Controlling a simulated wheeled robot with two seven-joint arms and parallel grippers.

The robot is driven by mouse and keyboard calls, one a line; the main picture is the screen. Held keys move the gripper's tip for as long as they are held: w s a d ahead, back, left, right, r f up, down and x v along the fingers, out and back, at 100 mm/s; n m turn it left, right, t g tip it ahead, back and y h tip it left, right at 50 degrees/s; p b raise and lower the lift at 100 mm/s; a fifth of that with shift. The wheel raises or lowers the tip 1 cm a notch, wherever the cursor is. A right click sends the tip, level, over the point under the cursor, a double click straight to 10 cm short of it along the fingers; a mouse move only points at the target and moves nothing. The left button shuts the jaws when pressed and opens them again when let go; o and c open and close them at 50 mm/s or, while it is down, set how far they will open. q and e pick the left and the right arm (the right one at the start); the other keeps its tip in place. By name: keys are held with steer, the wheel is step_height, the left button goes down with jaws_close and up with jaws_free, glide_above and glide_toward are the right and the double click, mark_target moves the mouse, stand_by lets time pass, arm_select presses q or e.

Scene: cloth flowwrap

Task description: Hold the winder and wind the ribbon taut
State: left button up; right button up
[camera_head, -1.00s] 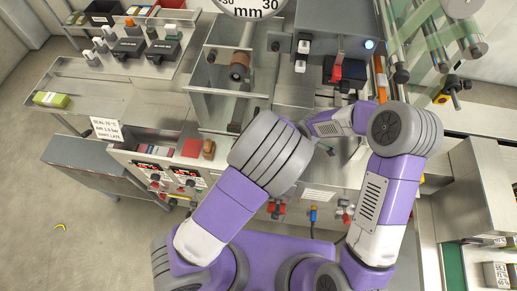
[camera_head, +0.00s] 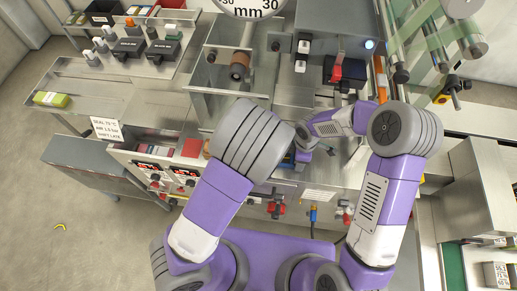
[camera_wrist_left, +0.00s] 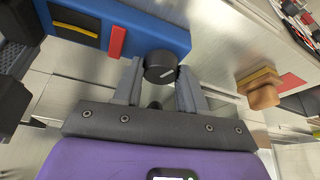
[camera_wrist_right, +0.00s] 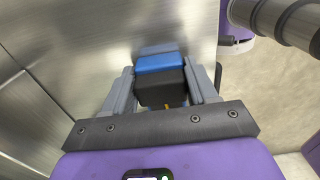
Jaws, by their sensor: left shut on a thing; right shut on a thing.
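The winder's blue body (camera_wrist_left: 160,32) fills the top of the left wrist view, with a dark panel, a yellow strip and a red tab. My left gripper (camera_wrist_left: 160,85) is shut on its black round knob (camera_wrist_left: 161,66), which bears a white line. My right gripper (camera_wrist_right: 163,95) is shut on a dark block (camera_wrist_right: 161,88) with a blue part (camera_wrist_right: 160,63) above it, apparently the winder's other end. In the head view, my arms hide most of the winder and both gripper tips. I cannot tell whether the yellow strip is the ribbon, or how taut it is.
A steel bench with red panels and valves (camera_head: 274,210) lies close around the hands. A brown block (camera_wrist_left: 262,88) sits near my left gripper. A grey machine with a red-handled switch (camera_head: 337,72) stands behind. Rollers (camera_head: 470,45) are at the upper right.

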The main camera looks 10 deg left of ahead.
arm_select(q)
steer(key=m+h, duration=0.1)
steer(key=m, duration=0.1)
steer(key=m+h, duration=0.1)
steer(key=m, duration=0.2)
steer(key=shift+a, duration=0.2)
steer(key=m+h, duration=0.1)
steer(key=m, duration=0.4)
steer(key=shift+g+h, duration=0.4)
steer(key=shift+m, duration=0.3)
steer(key=o, duration=1.1)
steer(key=shift+c, duration=0.2)
steer(key=shift+a+r, duration=0.1)
steer(key=v, duration=1.2)
